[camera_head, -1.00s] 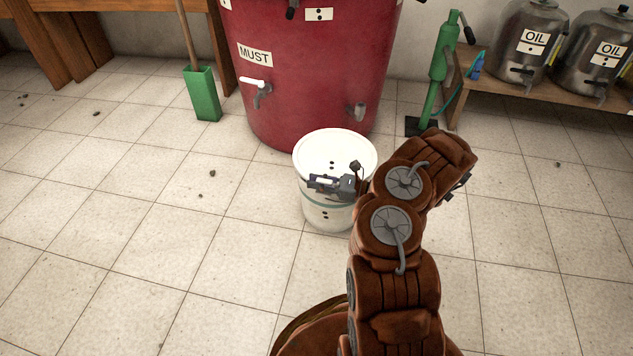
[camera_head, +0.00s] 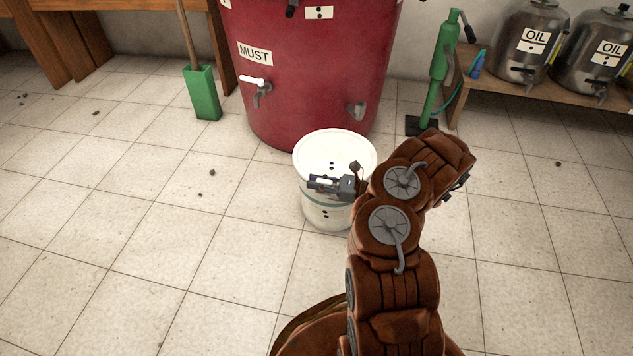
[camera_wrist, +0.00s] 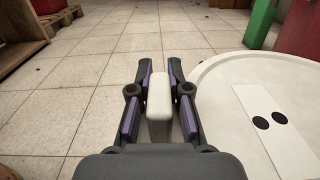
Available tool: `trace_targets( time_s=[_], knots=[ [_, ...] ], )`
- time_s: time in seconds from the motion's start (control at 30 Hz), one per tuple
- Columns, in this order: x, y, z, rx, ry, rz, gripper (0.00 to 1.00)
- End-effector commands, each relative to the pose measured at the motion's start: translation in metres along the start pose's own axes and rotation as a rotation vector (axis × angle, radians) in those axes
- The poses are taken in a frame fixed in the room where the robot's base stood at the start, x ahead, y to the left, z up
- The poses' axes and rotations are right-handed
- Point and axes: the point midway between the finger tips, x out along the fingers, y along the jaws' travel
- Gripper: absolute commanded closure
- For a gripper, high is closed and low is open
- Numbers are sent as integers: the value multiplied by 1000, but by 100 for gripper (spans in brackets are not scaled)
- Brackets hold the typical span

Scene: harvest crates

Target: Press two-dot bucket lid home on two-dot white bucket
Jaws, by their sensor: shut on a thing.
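The two-dot bucket lid (camera_head: 334,146) is a round white disc with two black dots, lying over the mouth of the two-dot white bucket (camera_head: 316,213). The bucket stands upright on the floor, with a teal line around it and two dots on its front. My gripper (camera_head: 320,183) is at the lid's near edge, shut on a pale upright tab that appears to belong to the lid. In the wrist view the tab is between the fingers of my gripper (camera_wrist: 159,105), with the lid (camera_wrist: 228,72) to the right. I cannot tell whether the rim is fully seated.
A big red MUST vat (camera_head: 315,75) stands close behind the bucket. A green box with a handle (camera_head: 203,95) is at left, a green pump (camera_head: 436,85) at right. Steel OIL cans (camera_head: 525,45) sit on a low wooden bench (camera_head: 520,90). The tiled floor at left is mostly clear.

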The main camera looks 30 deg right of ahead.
Motion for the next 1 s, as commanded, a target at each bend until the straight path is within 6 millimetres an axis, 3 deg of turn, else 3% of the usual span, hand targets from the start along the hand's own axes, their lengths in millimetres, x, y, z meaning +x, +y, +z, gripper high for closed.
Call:
trace_targets(
  time_s=[0.23,0.27,0.53,0.83,1.0],
  knots=[
    [0,0,-6,-1,0,0,100],
    [0,0,-6,-1,0,0,82],
    [0,0,-5,0,0,0,54],
    [-1,0,-5,0,0,0,54],
    [-14,-1,-5,-1,1,-3,54]
  ],
)
